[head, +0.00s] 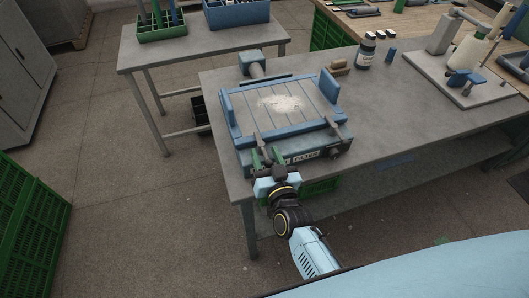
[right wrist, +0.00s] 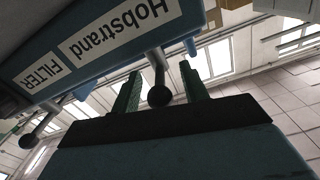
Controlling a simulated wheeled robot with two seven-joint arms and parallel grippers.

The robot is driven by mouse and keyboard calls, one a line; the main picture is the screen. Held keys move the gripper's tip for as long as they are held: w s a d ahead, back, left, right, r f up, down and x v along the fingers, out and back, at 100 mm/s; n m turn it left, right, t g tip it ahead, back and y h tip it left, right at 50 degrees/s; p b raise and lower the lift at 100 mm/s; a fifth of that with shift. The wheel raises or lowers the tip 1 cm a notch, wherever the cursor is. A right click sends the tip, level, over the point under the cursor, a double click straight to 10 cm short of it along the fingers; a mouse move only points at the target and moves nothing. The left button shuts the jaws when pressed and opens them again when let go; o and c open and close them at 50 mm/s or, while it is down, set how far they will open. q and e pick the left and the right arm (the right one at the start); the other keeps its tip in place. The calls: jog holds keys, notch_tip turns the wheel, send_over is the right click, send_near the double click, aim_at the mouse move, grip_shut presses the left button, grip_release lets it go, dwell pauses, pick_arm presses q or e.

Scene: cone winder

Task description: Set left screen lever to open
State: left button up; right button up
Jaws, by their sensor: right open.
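A blue filter unit (head: 243,133) with white powder on its slatted top stands at the near left corner of the grey table. Its front carries a FILTER label (head: 305,155), upside down in the right wrist view (right wrist: 38,72). The left screen lever, a grey rod with a dark ball knob (right wrist: 159,96), is at the left front of the unit. My right gripper (head: 267,157) is open there, with its green fingers (right wrist: 126,95) on either side of the knob. I see gaps beside the knob in the wrist view. The right lever (head: 337,130) also shows, with its ball knob (right wrist: 30,140). My left gripper is not in view.
A grey-blue motor housing (head: 252,62) sits behind the unit. A dark bottle (head: 366,50) and a brown block (head: 340,65) stand at the back right. A winder (head: 462,78) stands further right. The grey table (head: 390,125) is clear between them.

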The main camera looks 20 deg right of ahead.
jog(key=shift+w, duration=0.7)
grip_shut()
